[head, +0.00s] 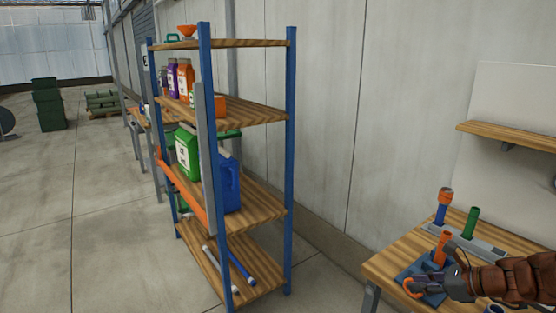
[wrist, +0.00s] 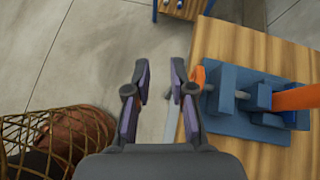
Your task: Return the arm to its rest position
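My arm, in a brown segmented cover, reaches in from the right edge of the head view over the workbench (head: 386,262). My gripper (wrist: 160,75) shows in the wrist view with its two purple-padded fingers apart. Only floor shows between them, so it is open and empty. It points past the edge of the wooden bench top (wrist: 235,45). A blue fixture (wrist: 228,100) holding an orange piece (wrist: 296,98) stands on the bench to the right of the fingers. In the head view, my gripper partly hides this fixture.
A blue-post shelf (head: 290,150) with jugs and bottles stands left of the bench. A grey rack (head: 470,240) with upright blue and green tubes stands behind the fixture. A wall shelf (head: 510,135) is above. Yellow mesh (wrist: 40,130) shows lower left.

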